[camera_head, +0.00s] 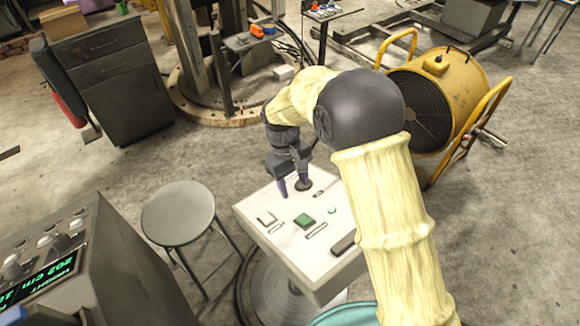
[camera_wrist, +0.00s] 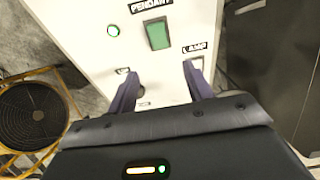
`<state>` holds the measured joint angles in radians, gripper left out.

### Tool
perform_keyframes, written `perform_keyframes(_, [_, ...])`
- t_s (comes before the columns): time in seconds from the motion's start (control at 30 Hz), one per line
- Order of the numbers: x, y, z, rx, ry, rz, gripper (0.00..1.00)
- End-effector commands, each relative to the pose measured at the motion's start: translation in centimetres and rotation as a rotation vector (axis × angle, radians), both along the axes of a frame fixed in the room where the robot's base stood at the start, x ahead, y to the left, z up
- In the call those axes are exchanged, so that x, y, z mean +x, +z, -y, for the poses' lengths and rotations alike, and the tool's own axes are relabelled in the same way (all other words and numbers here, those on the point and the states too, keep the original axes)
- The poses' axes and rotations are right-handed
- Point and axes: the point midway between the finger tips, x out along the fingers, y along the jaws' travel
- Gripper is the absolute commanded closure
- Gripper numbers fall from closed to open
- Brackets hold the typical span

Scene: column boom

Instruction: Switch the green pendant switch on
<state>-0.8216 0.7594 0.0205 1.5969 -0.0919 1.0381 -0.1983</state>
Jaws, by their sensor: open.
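The green pendant switch (camera_head: 304,221) is a green rectangular rocker on the white top of a control box (camera_head: 263,236). In the wrist view the green pendant switch (camera_wrist: 157,34) sits below a black label reading PENDANT (camera_wrist: 150,4). A small round green indicator (camera_wrist: 113,31) is left of it there; the indicator also shows in the head view (camera_head: 332,211). My gripper (camera_head: 294,185) points down over the panel near a dark round knob (camera_head: 303,185). In the wrist view my gripper (camera_wrist: 160,70) has its two purple fingers apart with nothing between them, and the switch is beyond the fingertips.
A pale switch (camera_head: 267,218) is on the panel's left; a LAMP label (camera_wrist: 194,47) shows near the right finger. A dark block (camera_head: 343,243) is at the panel's front right. A round stool (camera_head: 178,213) stands left, a yellow fan (camera_head: 440,95) right. Floor behind the stool is clear.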

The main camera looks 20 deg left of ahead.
Motion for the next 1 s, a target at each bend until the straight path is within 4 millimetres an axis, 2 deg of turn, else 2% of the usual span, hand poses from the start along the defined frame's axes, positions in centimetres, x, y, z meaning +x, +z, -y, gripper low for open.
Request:
perform_keyframes(0.2, [0.6, 4.0, -1.0, 0.003, -0.001, 0.003, 0.49])
perform_keyframes(0.33, [0.7, 5.5, -1.3, 0.002, -0.001, 0.001, 0.49])
perform_keyframes(1.0, [0.9, 6.1, -0.9, 0.003, -0.012, 0.003, 0.49])
